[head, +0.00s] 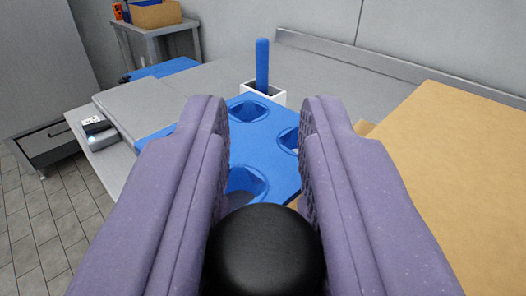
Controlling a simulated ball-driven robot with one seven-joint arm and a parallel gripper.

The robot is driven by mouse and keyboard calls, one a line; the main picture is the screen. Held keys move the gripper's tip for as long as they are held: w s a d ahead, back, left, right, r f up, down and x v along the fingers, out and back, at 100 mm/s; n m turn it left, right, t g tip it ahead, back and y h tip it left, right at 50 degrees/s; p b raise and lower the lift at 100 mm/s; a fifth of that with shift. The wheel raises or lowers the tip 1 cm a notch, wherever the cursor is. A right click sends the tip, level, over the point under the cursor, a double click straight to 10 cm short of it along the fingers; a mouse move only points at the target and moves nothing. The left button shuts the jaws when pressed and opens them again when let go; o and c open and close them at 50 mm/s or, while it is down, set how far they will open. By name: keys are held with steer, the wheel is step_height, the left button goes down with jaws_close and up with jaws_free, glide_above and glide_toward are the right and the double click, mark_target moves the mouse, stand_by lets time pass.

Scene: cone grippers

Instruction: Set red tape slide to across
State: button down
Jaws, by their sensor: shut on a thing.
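My gripper (264,106) has two thick purple fingers reaching forward from the bottom of the view. They are shut on a black rounded thing (266,250) low between them, near the camera. Only its smooth domed top shows; the rest is hidden, so I cannot tell what it is. I cannot make out a red tape slide anywhere in view. It may be hidden behind the fingers or lie outside the picture.
A blue plate (262,138) with several funnel-shaped holes lies ahead, partly behind the fingers. A white holder (279,97) with an upright blue rod (262,62) stands beyond it. A large cardboard box (460,170) fills the right. A grey side table (150,28) stands back left.

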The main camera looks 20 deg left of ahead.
steer(key=shift+a+r, duration=0.15)
steer(key=shift+r, duration=0.1)
steer(key=c, duration=1)
jaws_free()
steer(key=shift+a+f, duration=0.1)
steer(key=shift+a, duration=0.1)
steer(key=shift+d, duration=0.1)
steer(key=shift+f, duration=0.1)
steer(key=p+v, duration=0.1)
steer(key=v, duration=0.6)
steer(key=shift+s+d+p, duration=0.2)
steer(key=shift+s+p, duration=0.1)
steer(key=shift+p, duration=0.1)
